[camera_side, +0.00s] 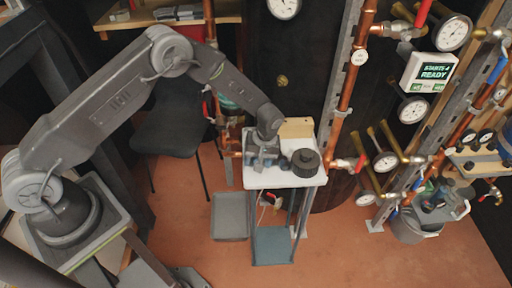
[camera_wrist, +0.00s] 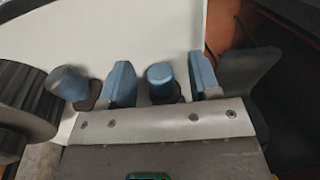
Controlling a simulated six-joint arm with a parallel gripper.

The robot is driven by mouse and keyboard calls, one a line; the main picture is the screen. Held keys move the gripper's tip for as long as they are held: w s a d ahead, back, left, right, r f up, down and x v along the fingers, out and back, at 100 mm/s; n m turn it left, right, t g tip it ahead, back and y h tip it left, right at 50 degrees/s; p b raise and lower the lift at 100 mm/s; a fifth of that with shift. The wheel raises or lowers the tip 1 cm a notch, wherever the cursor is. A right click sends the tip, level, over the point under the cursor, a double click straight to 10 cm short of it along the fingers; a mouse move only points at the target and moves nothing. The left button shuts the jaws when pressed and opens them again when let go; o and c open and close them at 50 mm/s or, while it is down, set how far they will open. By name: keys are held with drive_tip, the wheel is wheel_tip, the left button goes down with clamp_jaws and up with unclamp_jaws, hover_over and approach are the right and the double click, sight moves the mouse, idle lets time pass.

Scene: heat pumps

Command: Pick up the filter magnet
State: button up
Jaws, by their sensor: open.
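My gripper (camera_wrist: 161,68) is open in the wrist view, its two blue fingers apart. Between the fingers stands a small blue-topped piece with a dark lower part (camera_wrist: 161,84). A gap shows on each side of it. A second blue-topped piece with a dark base (camera_wrist: 70,84) leans left of the left finger. I cannot tell which of these is the filter magnet. In the side view my gripper (camera_side: 263,158) is low over the white tabletop (camera_side: 262,181) and hides most small pieces there.
A black ridged cap (camera_side: 305,162) stands on the tabletop right of my gripper; it also fills the left of the wrist view (camera_wrist: 28,98). A tan block (camera_side: 297,127) is at the back edge. Copper pipes (camera_side: 346,85) rise behind. A grey bin (camera_side: 229,217) stands on the floor.

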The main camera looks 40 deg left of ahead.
drive_tip(key=c, duration=1)
clamp_jaws()
drive_tip(key=shift+r, duration=0.1)
